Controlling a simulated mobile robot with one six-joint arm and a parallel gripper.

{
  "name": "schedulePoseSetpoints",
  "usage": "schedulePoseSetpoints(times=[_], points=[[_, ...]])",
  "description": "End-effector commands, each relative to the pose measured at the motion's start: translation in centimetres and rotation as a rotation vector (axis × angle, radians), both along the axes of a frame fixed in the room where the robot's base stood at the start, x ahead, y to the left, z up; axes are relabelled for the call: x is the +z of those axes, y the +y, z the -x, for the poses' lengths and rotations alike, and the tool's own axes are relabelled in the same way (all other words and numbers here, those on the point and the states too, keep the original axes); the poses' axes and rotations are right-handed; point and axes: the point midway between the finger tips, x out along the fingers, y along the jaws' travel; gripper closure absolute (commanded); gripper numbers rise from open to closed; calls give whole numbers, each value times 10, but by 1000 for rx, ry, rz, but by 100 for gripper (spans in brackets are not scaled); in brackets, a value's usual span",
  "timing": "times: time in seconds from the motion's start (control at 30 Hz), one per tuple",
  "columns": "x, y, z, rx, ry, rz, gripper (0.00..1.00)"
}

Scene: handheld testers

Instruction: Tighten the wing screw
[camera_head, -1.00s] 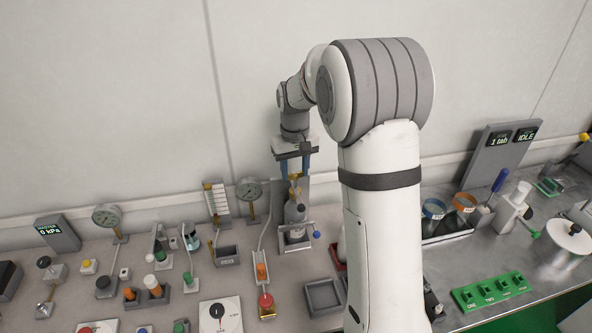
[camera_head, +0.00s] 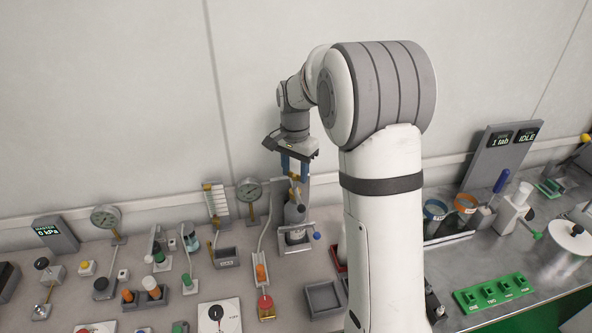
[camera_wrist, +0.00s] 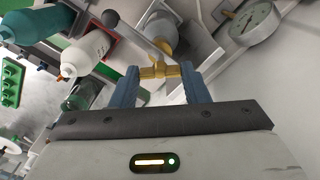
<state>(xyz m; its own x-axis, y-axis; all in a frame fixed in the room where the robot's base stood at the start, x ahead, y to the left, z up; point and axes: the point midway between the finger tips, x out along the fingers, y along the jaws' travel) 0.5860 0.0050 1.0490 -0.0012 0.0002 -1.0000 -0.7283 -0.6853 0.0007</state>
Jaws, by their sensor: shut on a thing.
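The brass wing screw (camera_wrist: 158,71) sits on top of a grey cylinder (camera_wrist: 157,32) in the wrist view. My gripper (camera_wrist: 160,82) is shut on it, with one blue finger on each side of the wings. In the head view my gripper (camera_head: 296,172) points down over the same cylinder (camera_head: 295,214), which stands upright in a grey holder at the back of the bench. The fingers cover part of the screw there.
A round gauge (camera_head: 249,190) stands close left of the cylinder, and a blue-knobbed lever (camera_head: 316,236) is at its front right. An empty grey tray (camera_head: 322,299) lies in front. Bottles (camera_wrist: 88,52) stand nearby in the wrist view.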

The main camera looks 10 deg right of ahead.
Motion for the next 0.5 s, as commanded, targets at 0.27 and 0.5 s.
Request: schedulePoseSetpoints(times=[0.27, 0.5], points=[[1, 0, -1, -263, -5, 0, 82], [2, 0, -1, -476, -6, -1, 82]])
